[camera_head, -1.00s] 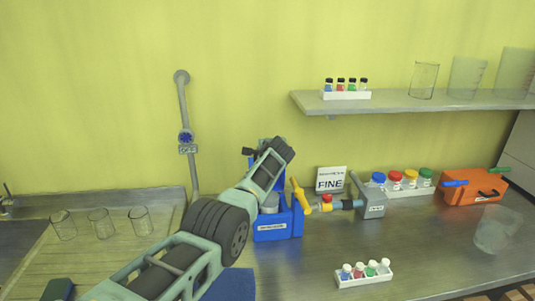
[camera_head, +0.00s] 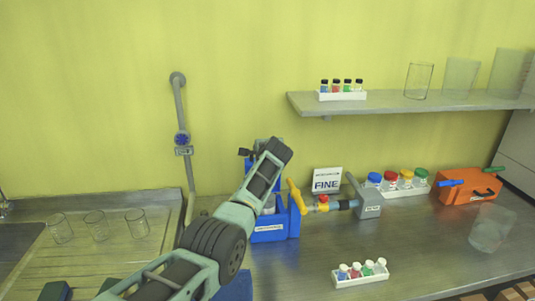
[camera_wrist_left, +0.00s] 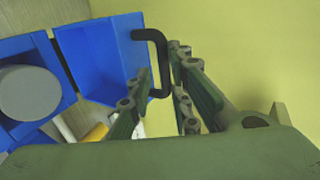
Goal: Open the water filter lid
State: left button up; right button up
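The water filter is a blue box (camera_head: 268,232) on the counter, with a grey cylinder (camera_wrist_left: 30,93) visible inside it in the left wrist view. Its blue lid (camera_wrist_left: 103,52) stands raised from the box, with a black handle (camera_wrist_left: 161,62) at its edge. In the head view my arm hides most of the lid; a blue part (camera_head: 248,163) shows beside the arm. My left gripper (camera_wrist_left: 168,95) has its fingers apart at the handle, which shows between them; contact cannot be told. My right gripper is not in view.
A yellow-handled valve and pipe (camera_head: 323,207) join the filter to a grey box (camera_head: 368,203). A FINE sign (camera_head: 327,180), a bottle rack (camera_head: 405,190) and an orange box (camera_head: 470,187) stand right. A vial rack (camera_head: 360,281) is in front. Glasses (camera_head: 95,224) stand left.

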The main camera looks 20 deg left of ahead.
pick_arm(q)
jog(key=v, duration=1)
jog(key=shift+s+r, duration=0.25)
jog(key=shift+s, duration=0.05)
